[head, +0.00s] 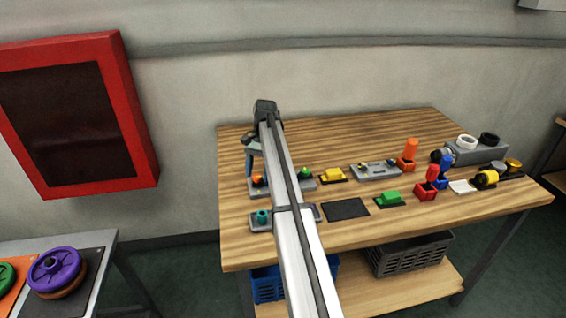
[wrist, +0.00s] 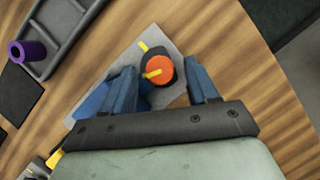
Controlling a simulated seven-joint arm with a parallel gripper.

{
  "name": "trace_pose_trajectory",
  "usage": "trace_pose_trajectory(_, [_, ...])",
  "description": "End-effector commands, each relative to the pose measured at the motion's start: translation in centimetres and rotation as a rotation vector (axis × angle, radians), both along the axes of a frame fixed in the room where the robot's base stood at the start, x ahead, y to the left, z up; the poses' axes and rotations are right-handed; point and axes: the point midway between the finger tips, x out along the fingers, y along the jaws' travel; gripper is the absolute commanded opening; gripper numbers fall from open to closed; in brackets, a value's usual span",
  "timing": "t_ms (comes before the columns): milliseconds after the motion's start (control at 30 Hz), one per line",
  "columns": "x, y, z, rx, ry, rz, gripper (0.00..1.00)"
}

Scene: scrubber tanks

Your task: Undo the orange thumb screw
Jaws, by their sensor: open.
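The orange thumb screw (wrist: 160,70) shows in the wrist view as a round orange cap with a yellow tab, set on a dark base over a grey plate (wrist: 178,42). A second yellow mark sits at the base's upper left. My gripper (wrist: 163,84) is open, with one blue finger on each side of the screw and a gap visible on the right. Whether the left finger touches the base is unclear. In the head view my gripper (head: 250,160) is over the table's left back part, and an orange knob (head: 258,180) shows just below it.
A purple cylinder (wrist: 28,52) stands on a grey tray (wrist: 62,28) in the wrist view. The table's back is clear. My arm hides part of the left side.

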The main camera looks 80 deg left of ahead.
Motion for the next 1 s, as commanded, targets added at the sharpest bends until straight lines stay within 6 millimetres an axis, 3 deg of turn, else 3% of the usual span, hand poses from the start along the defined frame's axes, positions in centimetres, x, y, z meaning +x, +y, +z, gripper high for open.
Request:
trace_pose_trajectory(367, [0.15, -0.19, 0.02, 0.0, 0.0, -0.109, 0.58])
trace_pose_trajectory(1000, [0.45, -0.76, 0.01, 0.0, 0.0, -0.681, 0.58])
